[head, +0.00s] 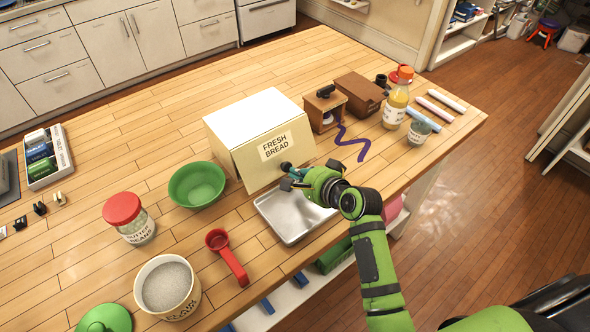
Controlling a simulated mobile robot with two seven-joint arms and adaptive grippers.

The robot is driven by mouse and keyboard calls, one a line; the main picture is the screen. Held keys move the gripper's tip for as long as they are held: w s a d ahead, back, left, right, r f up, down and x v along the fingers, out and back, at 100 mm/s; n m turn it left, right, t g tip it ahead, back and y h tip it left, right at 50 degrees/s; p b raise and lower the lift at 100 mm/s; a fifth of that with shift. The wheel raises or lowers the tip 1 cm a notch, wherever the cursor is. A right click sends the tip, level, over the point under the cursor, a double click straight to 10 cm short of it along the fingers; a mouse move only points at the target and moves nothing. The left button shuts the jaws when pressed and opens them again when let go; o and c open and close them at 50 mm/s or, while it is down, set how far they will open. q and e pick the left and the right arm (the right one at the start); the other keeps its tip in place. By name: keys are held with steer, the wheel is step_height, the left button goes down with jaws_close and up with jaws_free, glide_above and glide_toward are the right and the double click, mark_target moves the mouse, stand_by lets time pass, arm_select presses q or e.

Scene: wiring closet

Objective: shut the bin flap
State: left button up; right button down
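The cream bread bin (252,110) stands on the wooden counter, in the middle of the head view. Its front flap (243,163) carries a "FRESH BREAD" label (275,146) and slopes down toward the counter. I cannot tell whether the flap sits fully flush with the bin. My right gripper (288,177) is at the lower right of the flap, beside a small dark knob (286,167). It looks close to or touching the flap there. Its fingers are small and partly hidden, so their opening is unclear. My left gripper is not in view.
A metal tray (285,224) lies below my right gripper. A green bowl (196,185), a red-lidded jar (130,217) and a red scoop (228,257) are at left. A brown box (324,108), a bottle (396,101) and a glass (419,131) stand at right.

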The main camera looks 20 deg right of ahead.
mark_target(281, 154)
steer(key=shift+w+a+f, duration=0.25)
steer(key=shift+w+f, duration=0.05)
steer(key=shift+w, duration=0.3)
steer(key=shift+f+b, duration=0.3)
steer(key=shift+b, duration=0.05)
steer(key=f+t+b, duration=0.1)
steer(key=b, duration=0.2)
steer(key=w+f+t+b, duration=0.1)
steer(key=b, duration=0.1)
steer(key=shift+w+a+y+b, duration=0.2)
steer(key=shift+y+b, duration=0.2)
steer(key=shift+w+a+t+b, duration=0.1)
steer(key=shift+w+t+b, duration=0.25)
steer(key=shift+b, duration=0.35)
steer(key=shift+s+r, duration=0.1)
